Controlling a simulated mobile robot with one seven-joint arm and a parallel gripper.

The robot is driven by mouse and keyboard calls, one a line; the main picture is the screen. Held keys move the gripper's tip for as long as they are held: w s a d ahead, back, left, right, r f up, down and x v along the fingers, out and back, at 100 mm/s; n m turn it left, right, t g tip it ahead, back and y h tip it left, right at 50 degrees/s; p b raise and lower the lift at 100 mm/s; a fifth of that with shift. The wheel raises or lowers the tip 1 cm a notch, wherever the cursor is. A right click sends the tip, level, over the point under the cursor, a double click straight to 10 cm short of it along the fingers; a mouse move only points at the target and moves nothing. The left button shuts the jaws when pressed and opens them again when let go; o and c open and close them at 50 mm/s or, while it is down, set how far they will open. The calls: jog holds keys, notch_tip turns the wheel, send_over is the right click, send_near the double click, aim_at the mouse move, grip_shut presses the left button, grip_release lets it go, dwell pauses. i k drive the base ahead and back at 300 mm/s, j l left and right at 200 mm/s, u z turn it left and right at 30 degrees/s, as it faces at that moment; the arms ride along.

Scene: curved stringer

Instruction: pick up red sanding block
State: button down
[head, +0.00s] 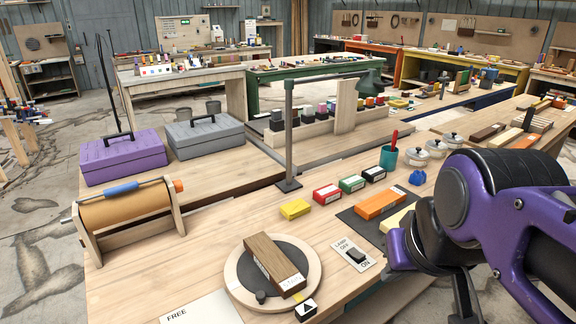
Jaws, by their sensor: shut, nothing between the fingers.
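A red block with a white label on its side (326,194), which looks like the red sanding block, lies on the wooden bench. A similar green block (351,184) and a dark block with a red and white side (374,174) sit in a row to its right. My gripper (464,302) is at the lower right, pointing down, partly hidden by my purple arm and cut by the frame's bottom edge. It is shut and empty, well to the right of and nearer than the red block.
A lamp post (289,140) stands just behind and left of the red block. A yellow block (295,209) lies to its left, and an orange block (380,204) lies on a dark mat to its right. A turntable with a wooden block (275,262) and a lamp switch (355,255) are nearer.

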aim_at(326, 194)
jog(key=i+l+u, duration=0.15)
jog(key=l, duration=0.2)
jog(key=i+l+u, duration=0.1)
jog(key=l, duration=0.3)
jog(key=i+l+u, duration=0.15)
jog(key=l, duration=0.25)
jog(key=i+l+u, duration=0.15)
jog(key=l, duration=0.25)
